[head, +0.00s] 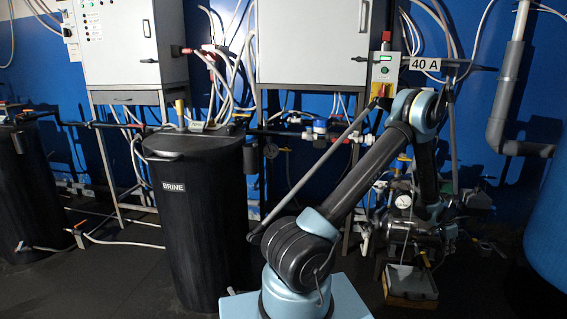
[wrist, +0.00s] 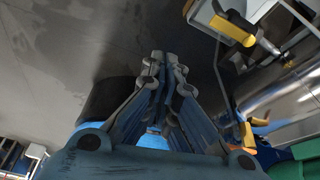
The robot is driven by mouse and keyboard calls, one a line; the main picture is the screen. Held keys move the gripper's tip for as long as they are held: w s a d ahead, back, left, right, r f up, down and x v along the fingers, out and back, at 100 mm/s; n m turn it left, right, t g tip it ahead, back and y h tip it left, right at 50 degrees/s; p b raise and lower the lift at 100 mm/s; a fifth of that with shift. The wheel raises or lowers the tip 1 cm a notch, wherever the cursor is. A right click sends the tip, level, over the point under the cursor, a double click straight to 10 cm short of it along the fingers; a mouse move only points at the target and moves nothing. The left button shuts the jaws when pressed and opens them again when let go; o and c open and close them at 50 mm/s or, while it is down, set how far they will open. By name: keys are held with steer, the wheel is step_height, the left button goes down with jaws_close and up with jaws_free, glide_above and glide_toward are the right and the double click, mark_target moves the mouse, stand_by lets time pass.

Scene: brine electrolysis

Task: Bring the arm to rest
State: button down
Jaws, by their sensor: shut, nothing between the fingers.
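My gripper (wrist: 166,62) is shut and empty in the wrist view, its two fingertips close together over bare floor. My arm (head: 352,180) rises from its base at the bottom of the head view to a bent elbow (head: 415,112), then drops behind toward the pump fittings. In the head view the gripper is hard to tell from the dark equipment there, so whether it touches anything cannot be told.
A black BRINE tank (head: 197,215) stands left of my arm. Cabinets (head: 137,42) hang on the blue wall. A grey pipe (head: 508,95) and blue tank (head: 546,225) are right. Floor (head: 105,272) shows front left.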

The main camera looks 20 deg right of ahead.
steer(key=w+a+r+n+t, duration=0.1)
steer(key=w+a+r+n, duration=0.4)
steer(key=w+a+r, duration=1.15)
steer(key=w+a+r+n, duration=0.2)
steer(key=a+r, duration=0.2)
steer(key=a, duration=0.4)
steer(key=w+a+r+n+t+y, duration=0.1)
steer(key=a+r, duration=0.3)
steer(key=a, duration=0.3)
steer(key=w+a+r+n, duration=0.2)
steer(key=a+r, duration=0.2)
steer(key=a, duration=0.4)
steer(key=s+a+r+n, duration=0.1)
steer(key=s+a+n, duration=0.1)
steer(key=a, duration=0.6)
steer(key=s+a+r+n+t+y, duration=0.1)
steer(key=s+a+r, duration=0.15)
steer(key=a, duration=0.45)
steer(key=s+a+r+n, duration=0.1)
steer(key=s+a+n, duration=0.15)
steer(key=a, duration=0.55)
steer(key=s+a+f+n, duration=0.2)
steer(key=s+a+f, duration=0.1)
steer(key=s+a, duration=0.3)
steer(key=s+a+f+n+y, duration=0.1)
steer(key=s+a+f+n, duration=0.2)
steer(key=s+a, duration=0.4)
steer(key=shift+s+a+f+n+y, duration=0.25)
steer(key=shift+s+n+y, duration=0.1)
steer(key=shift+s, duration=0.4)
